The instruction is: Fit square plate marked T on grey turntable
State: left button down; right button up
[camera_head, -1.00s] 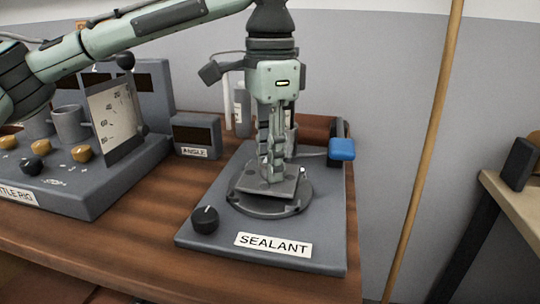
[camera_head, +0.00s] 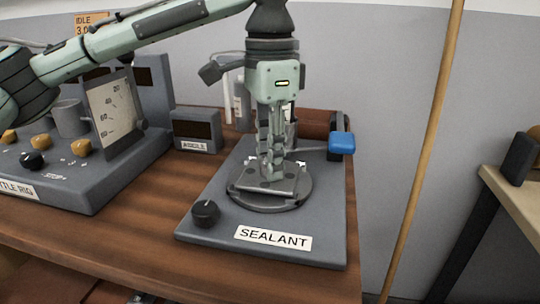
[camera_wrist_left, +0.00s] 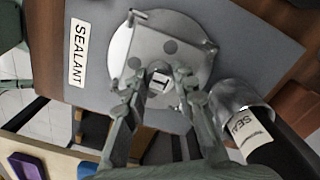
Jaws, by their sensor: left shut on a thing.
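The square plate marked T (camera_head: 252,184) is grey, with dark round holes, and lies flat over the grey turntable (camera_head: 270,207). In the left wrist view the plate (camera_wrist_left: 150,42) sits within the round disc (camera_wrist_left: 121,44), with small posts near its corners. My left gripper (camera_head: 272,165) points straight down and is shut on the plate's upright grip part, beside the white T label (camera_wrist_left: 161,84). Its fingers also show in the left wrist view (camera_wrist_left: 160,92). I cannot tell whether the plate touches the disc. My right gripper is not in view.
The turntable stands on the grey SEALANT base (camera_head: 206,238), with a black knob (camera_head: 206,213) at front left and a blue-ended lever (camera_head: 341,143) at back right. A clear cylinder (camera_wrist_left: 240,103) stands close to the fingers. The bottle rig (camera_head: 60,185) is left.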

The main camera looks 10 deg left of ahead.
pick_arm(q)
jog(key=shift+f, duration=0.15)
dwell(0.5)
jog(key=c, duration=1.2)
grip_release()
jog(key=shift+o, duration=0.2)
jog(key=shift+r, duration=3.8)
